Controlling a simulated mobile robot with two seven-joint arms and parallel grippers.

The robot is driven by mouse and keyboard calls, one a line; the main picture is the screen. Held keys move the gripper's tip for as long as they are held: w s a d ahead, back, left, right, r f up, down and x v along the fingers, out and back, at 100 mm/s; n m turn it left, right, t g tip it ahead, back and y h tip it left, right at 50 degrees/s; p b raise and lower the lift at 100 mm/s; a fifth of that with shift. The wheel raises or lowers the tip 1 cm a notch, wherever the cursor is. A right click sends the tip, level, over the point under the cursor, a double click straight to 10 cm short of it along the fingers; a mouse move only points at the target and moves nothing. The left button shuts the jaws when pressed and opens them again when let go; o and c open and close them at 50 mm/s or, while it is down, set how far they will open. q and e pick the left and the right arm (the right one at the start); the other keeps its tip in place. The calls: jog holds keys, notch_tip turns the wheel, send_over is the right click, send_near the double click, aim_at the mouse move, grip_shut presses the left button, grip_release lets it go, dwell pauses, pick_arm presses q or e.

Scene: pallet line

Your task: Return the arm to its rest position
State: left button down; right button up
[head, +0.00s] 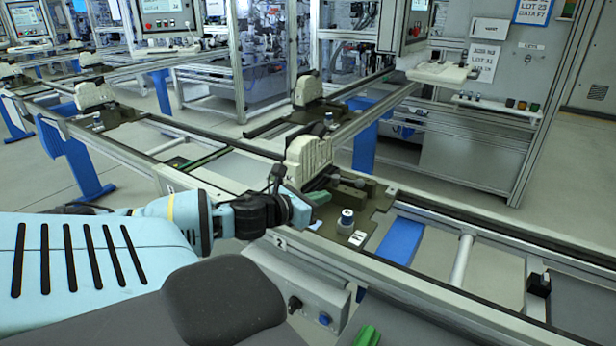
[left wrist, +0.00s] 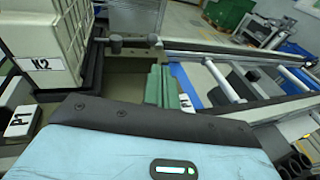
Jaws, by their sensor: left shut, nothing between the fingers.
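My left arm comes in from the left in the head view, over the near edge of the pallet line. My left gripper (head: 312,200) is shut and empty. Its tips are just in front of a cream block (head: 308,158) on the nearest pallet (head: 376,212). In the left wrist view the green fingers (left wrist: 163,86) sit together beyond the light-blue wrist housing. I cannot tell whether the fingers touch the pallet.
The rail (head: 480,291) of the line runs across in front of me. A knob (head: 346,217) stands on the nearest pallet. More cream blocks (head: 309,89) stand on pallets farther back. A blue panel (head: 401,241) lies right of the pallet. Cabinets and screens fill the background.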

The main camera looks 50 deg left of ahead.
pick_arm(q)
jog(key=shift+s+d+r+p, duration=0.15)
jog(key=shift+s+p, duration=0.15)
jog(key=shift+s, duration=0.4)
pick_arm(e)
jog(key=shift+w+d+r, duration=0.15)
jog(key=shift+w+r, duration=0.3)
jog(key=shift+s+f, duration=0.1)
